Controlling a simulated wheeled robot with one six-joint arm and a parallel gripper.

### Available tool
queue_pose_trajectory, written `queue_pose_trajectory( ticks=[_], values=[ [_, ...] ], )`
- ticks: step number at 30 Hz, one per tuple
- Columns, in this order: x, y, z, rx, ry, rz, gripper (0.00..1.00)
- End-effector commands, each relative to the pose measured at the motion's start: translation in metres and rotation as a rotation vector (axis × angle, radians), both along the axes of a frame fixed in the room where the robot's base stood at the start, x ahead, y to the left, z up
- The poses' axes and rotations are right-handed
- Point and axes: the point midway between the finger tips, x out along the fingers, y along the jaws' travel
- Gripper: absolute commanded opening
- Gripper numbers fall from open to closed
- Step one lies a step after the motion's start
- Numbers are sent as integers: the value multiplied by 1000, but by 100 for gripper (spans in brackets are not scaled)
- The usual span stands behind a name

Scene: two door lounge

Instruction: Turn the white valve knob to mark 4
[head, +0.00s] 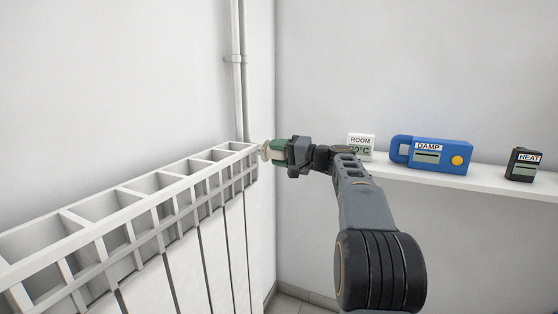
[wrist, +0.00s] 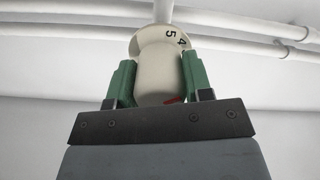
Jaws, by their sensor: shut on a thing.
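The white valve knob (wrist: 158,75) is in the middle of the wrist view, between the two green fingers of my gripper (wrist: 160,84). The gripper is shut on it, one finger on each side. The collar behind the knob shows the numbers 5 and 4 near its top right. A red mark shows low on the knob, partly hidden by the gripper body. In the head view, my gripper (head: 279,151) is at the far end of the radiator, and only a small pale part of the knob (head: 266,151) shows.
A white radiator (head: 120,213) fills the left side. Pipes (head: 239,75) rise behind its far end. A wall shelf (head: 480,184) on the right holds a ROOM display (head: 361,142), a blue DAMP meter (head: 436,155) and a black HEAT box (head: 523,165).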

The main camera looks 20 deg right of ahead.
Motion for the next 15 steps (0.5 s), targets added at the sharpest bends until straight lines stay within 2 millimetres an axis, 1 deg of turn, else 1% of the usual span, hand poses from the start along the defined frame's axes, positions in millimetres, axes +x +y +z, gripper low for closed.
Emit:
queue_pose_trajectory(
  ticks=[6,15],
  values=[
    [0,0,-1,-45,-41,0,23],
    [0,0,0,-60,-55,0,23]
  ],
)
